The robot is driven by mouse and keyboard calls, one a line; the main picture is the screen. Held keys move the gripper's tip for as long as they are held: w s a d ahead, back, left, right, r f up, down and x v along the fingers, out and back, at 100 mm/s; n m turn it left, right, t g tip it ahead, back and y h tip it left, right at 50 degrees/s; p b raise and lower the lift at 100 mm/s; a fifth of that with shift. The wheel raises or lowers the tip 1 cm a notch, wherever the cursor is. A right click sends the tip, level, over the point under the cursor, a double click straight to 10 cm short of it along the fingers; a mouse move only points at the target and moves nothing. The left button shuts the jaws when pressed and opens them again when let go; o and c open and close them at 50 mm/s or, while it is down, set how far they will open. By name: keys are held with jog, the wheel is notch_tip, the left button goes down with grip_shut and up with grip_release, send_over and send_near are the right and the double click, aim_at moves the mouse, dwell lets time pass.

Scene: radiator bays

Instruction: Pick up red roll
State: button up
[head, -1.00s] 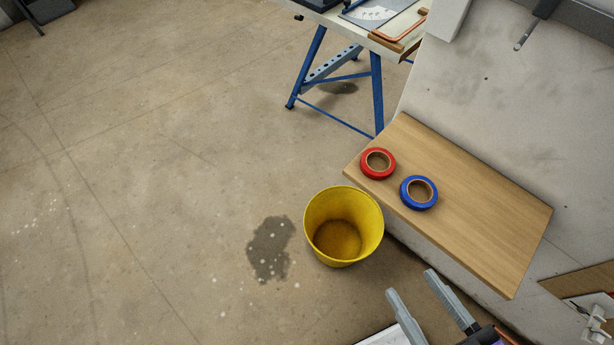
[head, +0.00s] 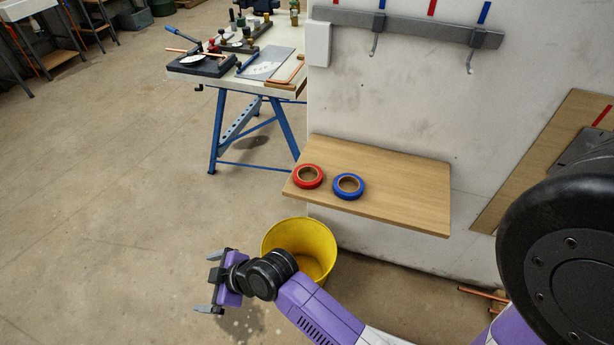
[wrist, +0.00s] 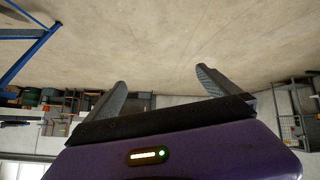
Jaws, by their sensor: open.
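The red roll (head: 308,176) lies flat on the wooden shelf (head: 400,200), near its left end. A blue roll (head: 348,186) lies close beside it on the right. My gripper (head: 213,282) is open and empty, to the left of and in front of the shelf, apart from both rolls. In the wrist view my gripper (wrist: 160,82) shows two spread fingers with only floor and distant furniture behind them. Neither roll shows in the wrist view.
A yellow bucket (head: 318,238) stands on the floor below the shelf, partly behind my wrist. A workbench with blue legs (head: 285,133) and tools stands beyond the shelf's left end. A hook rail (head: 410,27) is on the wall above. The floor at left is clear.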

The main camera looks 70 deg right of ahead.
jog(key=w+d+r+n+g, duration=0.1)
jog(key=w+d+n+g, duration=0.3)
jog(key=d, duration=0.8)
notch_tip(320, 180, up, 9)
jog(key=n+g+h, duration=0.1)
jog(key=n+g, duration=0.2)
jog(key=g, duration=0.2)
send_over(308, 178)
notch_tip(308, 178, down, 7)
jog(key=shift+a+f+p, duration=0.1)
jog(key=shift+p, duration=0.85)
jog(key=shift+c, duration=0.4)
jog(key=c, duration=1.1)
jog(key=shift+c, duration=0.3)
jog(key=shift+r, duration=0.2)
